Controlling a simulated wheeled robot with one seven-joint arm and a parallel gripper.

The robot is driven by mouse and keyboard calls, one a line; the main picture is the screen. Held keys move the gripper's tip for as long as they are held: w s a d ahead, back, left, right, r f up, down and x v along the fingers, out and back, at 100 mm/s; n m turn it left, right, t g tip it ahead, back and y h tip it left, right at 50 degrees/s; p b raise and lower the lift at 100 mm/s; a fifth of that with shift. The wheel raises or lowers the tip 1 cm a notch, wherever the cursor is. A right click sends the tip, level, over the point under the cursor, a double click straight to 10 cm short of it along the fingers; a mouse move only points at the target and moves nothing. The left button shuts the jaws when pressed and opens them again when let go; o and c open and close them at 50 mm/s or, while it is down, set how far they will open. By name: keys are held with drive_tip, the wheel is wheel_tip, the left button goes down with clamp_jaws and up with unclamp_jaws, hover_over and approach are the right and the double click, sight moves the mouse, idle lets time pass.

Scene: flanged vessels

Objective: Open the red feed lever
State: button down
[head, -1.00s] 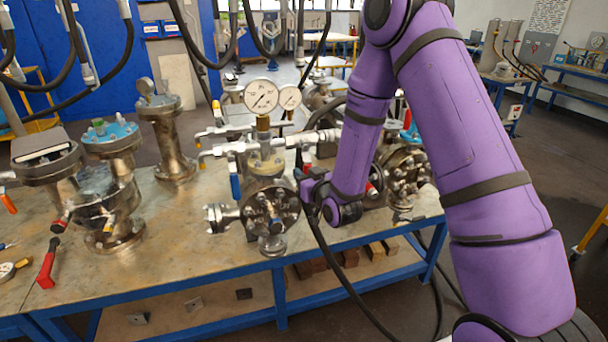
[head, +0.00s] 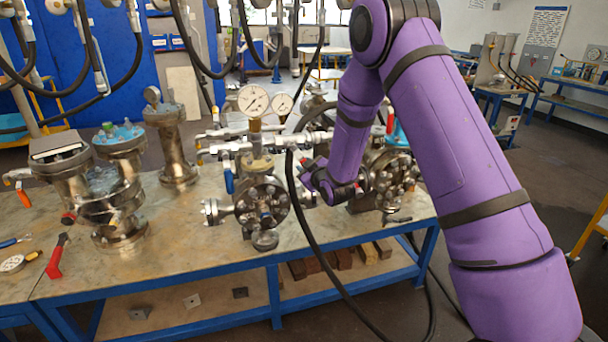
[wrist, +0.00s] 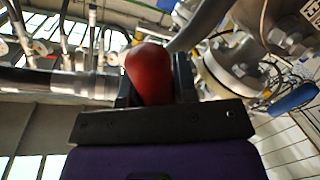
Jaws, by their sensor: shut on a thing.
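The red feed lever's rounded handle end (wrist: 149,72) stands between the two dark fingers of my gripper (wrist: 154,78) in the wrist view, and the gripper is shut on it. In the head view my gripper (head: 307,168) is just right of the middle flanged vessel (head: 262,204), below its horizontal valve pipework. The lever is mostly hidden there by the gripper and a black hose, so its angle cannot be told.
A blue-handled valve (head: 228,180) and a pressure gauge (head: 253,100) are on the vessel's pipework. A black hose (head: 312,228) hangs close to my gripper. Other flanged vessels (head: 117,195) stand left on the bench (head: 190,240); a loose red-handled tool (head: 56,258) lies at the front left.

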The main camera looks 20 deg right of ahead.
drive_tip(key=d+r+n+h, duration=0.2)
drive_tip(key=d+r+n, duration=0.2)
drive_tip(key=n, duration=0.5)
drive_tip(key=shift+r+n+g+h, duration=0.3)
drive_tip(key=shift+r+n+g, duration=0.1)
drive_tip(key=shift+r, duration=0.95)
drive_tip(key=c, duration=0.9)
unclamp_jaws()
drive_tip(key=shift+r, duration=0.1)
drive_tip(key=s, duration=0.3)
drive_tip(key=s+r, duration=0.1)
drive_tip(key=s, duration=0.3)
drive_tip(key=s+r, duration=0.1)
drive_tip(key=s, duration=0.2)
drive_tip(key=shift+s, duration=0.35)
